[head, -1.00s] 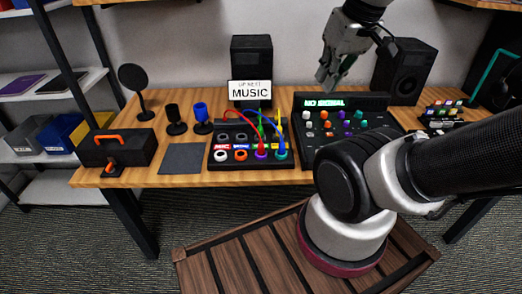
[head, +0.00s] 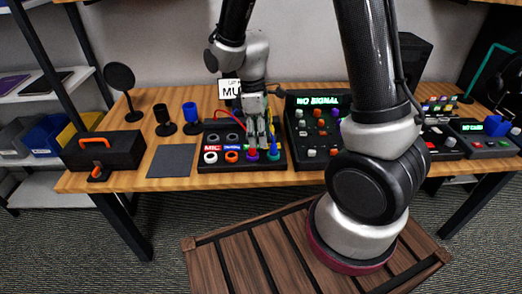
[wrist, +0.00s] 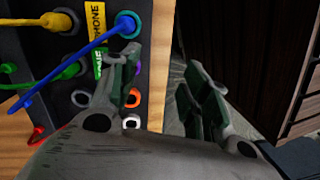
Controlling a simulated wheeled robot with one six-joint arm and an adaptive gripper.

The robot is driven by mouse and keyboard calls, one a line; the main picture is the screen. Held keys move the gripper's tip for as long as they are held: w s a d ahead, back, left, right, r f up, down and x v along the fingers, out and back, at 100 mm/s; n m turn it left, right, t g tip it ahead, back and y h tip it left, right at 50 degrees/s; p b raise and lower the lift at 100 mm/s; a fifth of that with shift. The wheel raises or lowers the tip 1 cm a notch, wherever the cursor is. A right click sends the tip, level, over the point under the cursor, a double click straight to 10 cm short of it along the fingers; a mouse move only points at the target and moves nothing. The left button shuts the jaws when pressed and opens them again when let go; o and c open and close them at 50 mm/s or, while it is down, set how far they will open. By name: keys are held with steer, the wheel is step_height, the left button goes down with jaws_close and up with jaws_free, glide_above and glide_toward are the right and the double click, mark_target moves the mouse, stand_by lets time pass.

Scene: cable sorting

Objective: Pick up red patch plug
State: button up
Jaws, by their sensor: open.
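The patch panel (head: 215,166) stands near the table's front edge with coloured sockets and cables. A red cable (head: 228,112) arches over its back left part. A red end (wrist: 37,132) shows at the panel's far left edge.
Close to the gripper in the wrist view are a yellow plug (wrist: 58,21) and a green plug (wrist: 70,69), with a blue cable slanting across. A control console (head: 315,150) stands right of the panel. A dark mat (head: 171,161) lies bare to its left.

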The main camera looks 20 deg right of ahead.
mark_target(252, 151)
steer(key=w+n, duration=0.1)
steer(key=w+n+t, duration=0.1)
steer(key=w+n, duration=0.1)
steer(key=w+f+n, duration=0.1)
steer(key=shift+w+a+y, duration=0.25)
steer(key=shift+w+y, duration=0.05)
steer(key=shift+w, duration=0.1)
steer(key=shift+w+n+t, duration=0.15)
steer(key=shift+n+t, duration=0.15)
steer(key=shift+n, duration=0.3)
steer(key=shift+f, duration=0.2)
steer(key=f, duration=0.7)
steer(key=shift+s+a+f, duration=0.1)
steer(key=shift+s+f, duration=0.05)
steer(key=shift+s, duration=0.1)
jaws_close()
